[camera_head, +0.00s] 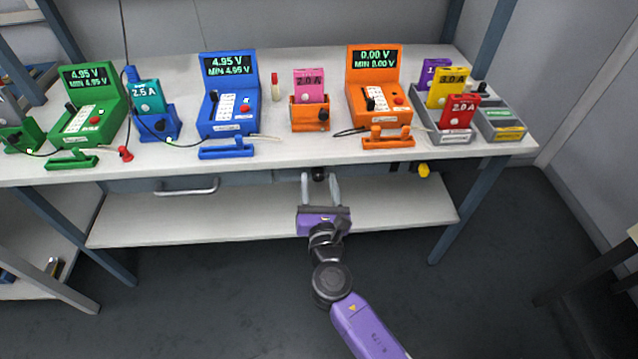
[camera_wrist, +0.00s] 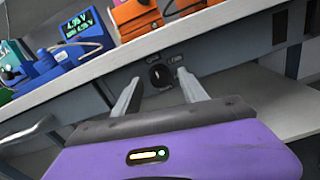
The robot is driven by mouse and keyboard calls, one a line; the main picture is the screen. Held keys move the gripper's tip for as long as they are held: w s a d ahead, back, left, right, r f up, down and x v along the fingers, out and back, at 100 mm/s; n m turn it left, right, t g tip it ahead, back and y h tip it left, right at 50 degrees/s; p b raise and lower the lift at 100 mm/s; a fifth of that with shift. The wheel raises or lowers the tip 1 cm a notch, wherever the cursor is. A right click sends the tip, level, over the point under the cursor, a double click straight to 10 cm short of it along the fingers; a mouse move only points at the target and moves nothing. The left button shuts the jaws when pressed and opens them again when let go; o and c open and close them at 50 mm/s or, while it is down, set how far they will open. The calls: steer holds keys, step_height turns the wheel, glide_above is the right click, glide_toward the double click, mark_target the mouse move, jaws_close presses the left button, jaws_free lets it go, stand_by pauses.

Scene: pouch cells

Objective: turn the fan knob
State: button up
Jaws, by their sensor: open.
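The fan knob (camera_wrist: 159,75) is a round black knob with a pale pointer line on the front panel under the bench top. It shows between my two fingertips in the wrist view, and labels sit above it on both sides. In the head view the dark knob (camera_head: 318,174) shows just below the bench edge, between the fingers. My gripper (camera_head: 319,178) has a purple body and grey fingers and is open. In the wrist view my gripper (camera_wrist: 156,80) has one finger on each side of the knob. I cannot tell whether the fingers touch it.
The bench top (camera_head: 275,150) overhangs the panel. A yellow knob (camera_head: 423,170) is to the right and a drawer handle (camera_head: 187,188) to the left. A lower shelf (camera_head: 250,215) lies below. Green, blue (camera_head: 228,95) and orange (camera_head: 377,90) testers and coloured cells stand on the bench.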

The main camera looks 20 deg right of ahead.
jaws_close()
